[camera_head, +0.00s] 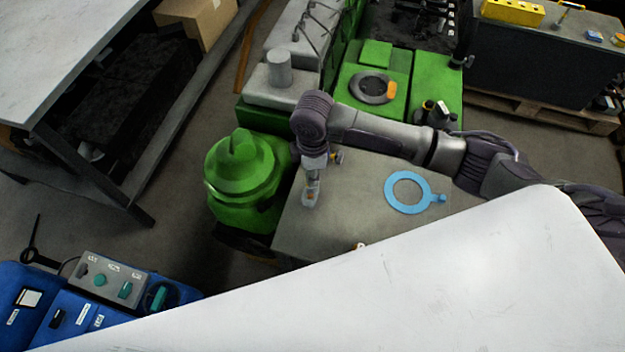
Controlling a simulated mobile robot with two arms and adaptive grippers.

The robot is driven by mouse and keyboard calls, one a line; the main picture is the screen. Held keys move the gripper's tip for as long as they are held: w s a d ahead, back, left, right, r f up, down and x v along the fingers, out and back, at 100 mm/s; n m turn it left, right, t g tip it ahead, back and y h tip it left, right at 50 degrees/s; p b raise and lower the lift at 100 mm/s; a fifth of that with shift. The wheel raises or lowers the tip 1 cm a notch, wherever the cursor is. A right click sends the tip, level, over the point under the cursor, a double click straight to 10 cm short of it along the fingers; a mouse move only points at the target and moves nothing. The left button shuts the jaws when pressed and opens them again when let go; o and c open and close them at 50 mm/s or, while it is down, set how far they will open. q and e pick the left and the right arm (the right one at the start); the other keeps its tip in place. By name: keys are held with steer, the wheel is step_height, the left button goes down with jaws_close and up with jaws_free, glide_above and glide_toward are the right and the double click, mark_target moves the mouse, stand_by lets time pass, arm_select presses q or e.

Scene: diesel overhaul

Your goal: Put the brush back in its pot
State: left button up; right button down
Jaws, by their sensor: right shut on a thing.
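My right gripper (311,178) points down over the left part of a grey bench top (350,205). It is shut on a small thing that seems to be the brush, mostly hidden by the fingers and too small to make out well. A pale, partly orange shape (310,198) shows right below the fingers; I cannot tell whether it is part of the brush or the pot. I cannot make out the pot for certain. My left gripper is not in view.
A blue ring with a tab (406,192) lies on the bench right of the gripper. A green rounded machine part (241,170) stands close to its left. Green engine blocks (375,75) stand behind. A large pale surface (480,285) hides the bench's near side.

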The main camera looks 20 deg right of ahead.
steer(key=shift+f, duration=1.85)
steer(key=shift+f, duration=0.15)
steer(key=c, duration=1)
jaws_free()
step_height(320, 180, up, 12)
steer(key=shift+r, duration=0.2)
